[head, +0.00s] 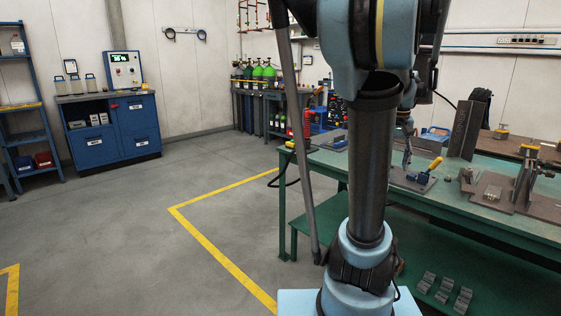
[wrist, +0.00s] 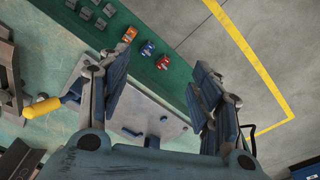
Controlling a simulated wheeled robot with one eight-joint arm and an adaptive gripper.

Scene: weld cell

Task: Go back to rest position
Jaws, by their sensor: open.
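My gripper (wrist: 155,92) is open in the wrist view, its two blue-grey fingers wide apart with nothing between them. It is above the green workbench (wrist: 55,155), over a grey metal plate (wrist: 165,128) near the bench's edge. In the head view my arm stands in front of the bench (head: 460,215) and hides part of it. A toggle clamp with a yellow handle (head: 435,164) is on a plate beside the arm's far end; a yellow handle (wrist: 40,107) also shows left of the gripper in the wrist view.
Metal fixtures (head: 495,190) stand on the bench at the right. Grey brackets (head: 445,290) lie on its lower shelf. Orange, blue and red items (wrist: 147,48) show beside the bench edge. A blue cabinet (head: 110,130) and gas cylinders (head: 258,72) stand behind. The floor at left is clear.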

